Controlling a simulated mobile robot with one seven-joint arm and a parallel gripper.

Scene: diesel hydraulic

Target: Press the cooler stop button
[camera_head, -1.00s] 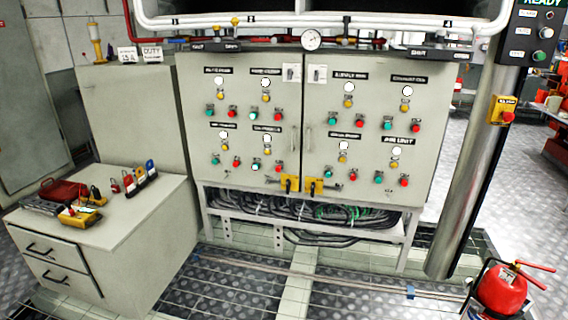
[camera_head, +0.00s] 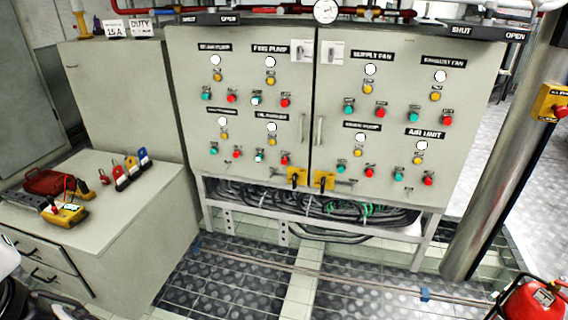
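A grey two-door control cabinet (camera_head: 312,150) stands ahead, with groups of lamps, green and red buttons and black labels. Readable labels include FEED PUMP (camera_head: 271,49), SUPPLY FAN (camera_head: 372,55), EXHAUST FAN (camera_head: 443,62) and AIR UNIT (camera_head: 426,133). I cannot read a cooler label; several lower labels are too blurred. Lower-row red buttons show at the far left group (camera_head: 236,154), the second group (camera_head: 284,160), the third group (camera_head: 369,173) and under AIR UNIT (camera_head: 428,180). My gripper is not clearly in view; pale and dark parts show at the lower left edge.
A grey bench (camera_head: 125,225) with tools and padlocks stands left. A steel column (camera_head: 500,170) with a yellow emergency stop box (camera_head: 552,102) stands right. A red extinguisher (camera_head: 535,305) is at lower right. Yellow handles (camera_head: 296,177) jut from the cabinet. Open floor lies in front.

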